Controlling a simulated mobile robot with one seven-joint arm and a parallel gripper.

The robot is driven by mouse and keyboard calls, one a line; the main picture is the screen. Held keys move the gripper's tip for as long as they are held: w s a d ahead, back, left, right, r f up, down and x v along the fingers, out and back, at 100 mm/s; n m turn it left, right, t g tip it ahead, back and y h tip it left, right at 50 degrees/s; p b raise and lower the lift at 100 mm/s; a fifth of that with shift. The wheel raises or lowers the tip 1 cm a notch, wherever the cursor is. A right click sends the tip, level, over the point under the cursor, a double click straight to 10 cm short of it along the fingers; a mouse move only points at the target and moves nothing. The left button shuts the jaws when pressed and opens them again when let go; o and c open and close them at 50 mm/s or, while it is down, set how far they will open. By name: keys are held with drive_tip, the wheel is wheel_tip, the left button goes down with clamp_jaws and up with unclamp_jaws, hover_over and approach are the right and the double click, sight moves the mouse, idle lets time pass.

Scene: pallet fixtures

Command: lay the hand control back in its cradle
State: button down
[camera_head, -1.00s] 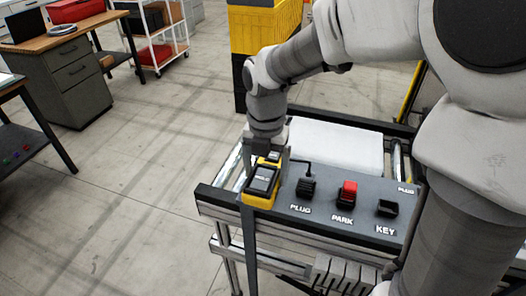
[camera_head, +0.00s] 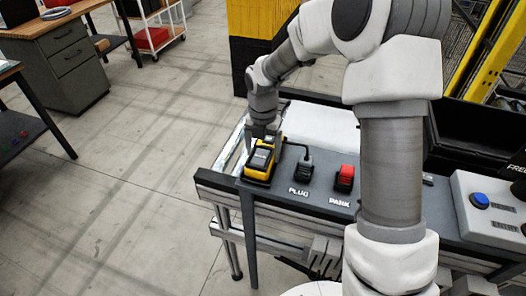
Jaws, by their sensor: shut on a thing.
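The hand control (camera_head: 260,161), a black device with yellow around it, is at the left end of the grey panel (camera_head: 318,196). A dark cable runs from its far end to the black plug block (camera_head: 304,167). My gripper (camera_head: 269,139) points down at the hand control's far end and is shut on it. The fingertips are small and partly hidden. I cannot tell the cradle apart from the hand control, nor whether its underside touches anything.
A red park block (camera_head: 345,177) stands right of the plug block. A white slab (camera_head: 318,128) lies behind the panel. My arm hides the panel's right part. A box with a blue button (camera_head: 479,200) is at the right. Open floor lies left.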

sight(263, 151)
drive_tip(key=shift+f, duration=0.4)
drive_tip(key=shift+f, duration=0.15)
unclamp_jaws()
wheel_tip(263, 151, up, 12)
drive_tip(key=r, duration=0.1)
drive_tip(key=s+d+r+m+t, duration=0.2)
drive_tip(key=s+d+r+m, duration=0.3)
drive_tip(key=s+r+m, duration=0.55)
drive_tip(key=s+d+m+t, duration=0.3)
drive_tip(key=s+d+m, duration=0.2)
drive_tip(key=s+m, duration=0.9)
drive_tip(key=f+m, duration=0.1)
drive_tip(key=m, duration=0.6)
drive_tip(key=shift+t, duration=0.3)
